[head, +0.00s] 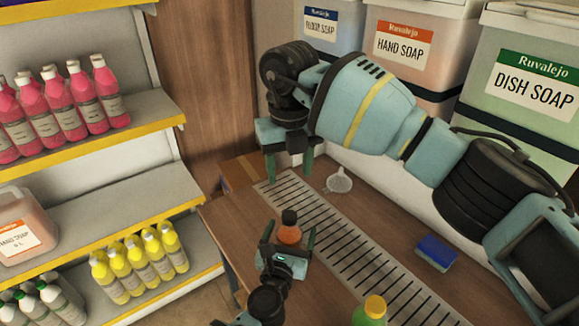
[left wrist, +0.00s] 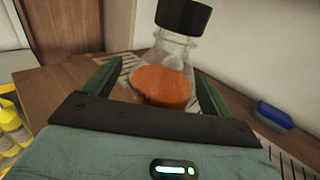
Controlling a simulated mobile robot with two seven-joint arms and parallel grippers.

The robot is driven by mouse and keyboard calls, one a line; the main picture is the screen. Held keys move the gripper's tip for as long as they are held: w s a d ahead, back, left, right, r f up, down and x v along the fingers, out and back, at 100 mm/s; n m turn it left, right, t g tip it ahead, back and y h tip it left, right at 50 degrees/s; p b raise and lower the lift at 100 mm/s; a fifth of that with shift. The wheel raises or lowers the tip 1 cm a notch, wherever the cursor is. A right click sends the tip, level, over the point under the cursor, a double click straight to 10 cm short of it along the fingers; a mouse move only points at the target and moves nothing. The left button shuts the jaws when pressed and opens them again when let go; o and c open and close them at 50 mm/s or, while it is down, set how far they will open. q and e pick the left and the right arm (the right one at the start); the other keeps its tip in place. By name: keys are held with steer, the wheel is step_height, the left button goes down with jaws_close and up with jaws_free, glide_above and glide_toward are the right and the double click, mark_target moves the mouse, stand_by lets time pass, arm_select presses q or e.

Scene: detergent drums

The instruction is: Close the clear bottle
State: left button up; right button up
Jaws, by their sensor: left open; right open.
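The clear bottle (head: 289,235) holds orange liquid and stands upright on the slotted grate of the counter. A black cap (head: 289,216) sits on its neck; I cannot tell whether it is screwed tight. My left gripper (head: 290,238) is open, with one finger on each side of the bottle. In the left wrist view the bottle (left wrist: 165,82) stands between the green fingers, with the cap (left wrist: 183,17) on top, cut by the upper edge. My right gripper (head: 289,170) is open and empty, pointing down above the grate, behind and above the bottle.
A clear funnel (head: 339,182) lies behind the bottle. A blue sponge (head: 436,252) lies to the right, and a green bottle with a yellow cap (head: 370,311) stands in front. Large soap drums (head: 400,45) line the back. Shelves with pink bottles (head: 75,98) and yellow bottles (head: 140,262) stand left.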

arm_select(q)
steer(key=v, duration=0.7)
steer(key=shift+p, duration=0.3)
arm_select(e)
steer(key=shift+s+r, duration=0.1)
steer(key=shift+r, duration=0.95)
arm_select(q)
steer(key=shift+s, duration=0.15)
arm_select(e)
steer(key=shift+f, duration=0.1)
